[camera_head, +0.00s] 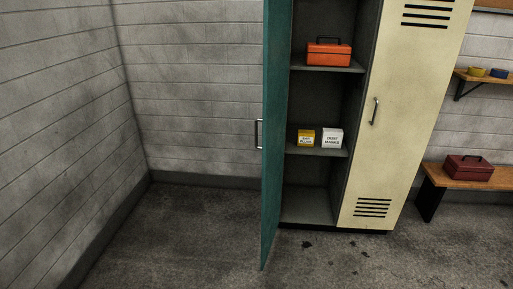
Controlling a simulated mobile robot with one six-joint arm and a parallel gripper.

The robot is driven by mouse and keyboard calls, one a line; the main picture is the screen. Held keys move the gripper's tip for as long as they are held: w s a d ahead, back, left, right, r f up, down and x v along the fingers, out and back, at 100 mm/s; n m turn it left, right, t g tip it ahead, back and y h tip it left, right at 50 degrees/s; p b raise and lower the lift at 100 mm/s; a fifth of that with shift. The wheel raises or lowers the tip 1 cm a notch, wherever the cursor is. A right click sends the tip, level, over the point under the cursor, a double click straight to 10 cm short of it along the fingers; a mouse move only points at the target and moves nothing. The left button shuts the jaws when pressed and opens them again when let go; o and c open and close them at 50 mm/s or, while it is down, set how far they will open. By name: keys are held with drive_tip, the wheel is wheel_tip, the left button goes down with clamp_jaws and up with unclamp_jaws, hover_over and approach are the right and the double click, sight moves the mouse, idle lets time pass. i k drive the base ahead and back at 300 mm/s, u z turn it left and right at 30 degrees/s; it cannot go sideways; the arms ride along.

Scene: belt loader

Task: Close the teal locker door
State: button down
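The teal locker door (274,150) stands wide open, swung out toward me on the left side of its locker. It shows nearly edge-on, with a metal bar handle (258,134) on its left face. The open locker compartment (306,205) shows its shelves and floor. My gripper is not in this view.
An orange toolbox (328,53) sits on the upper shelf; yellow (305,138) and white (331,138) boxes sit below. A closed cream locker door (402,110) adjoins on the right. A bench (500,176) holds a dark red toolbox (469,168). Floor left of the door is clear.

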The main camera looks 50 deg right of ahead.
sight(277, 14)
drive_tip(key=i, duration=0.9)
drive_tip(key=u, duration=0.05)
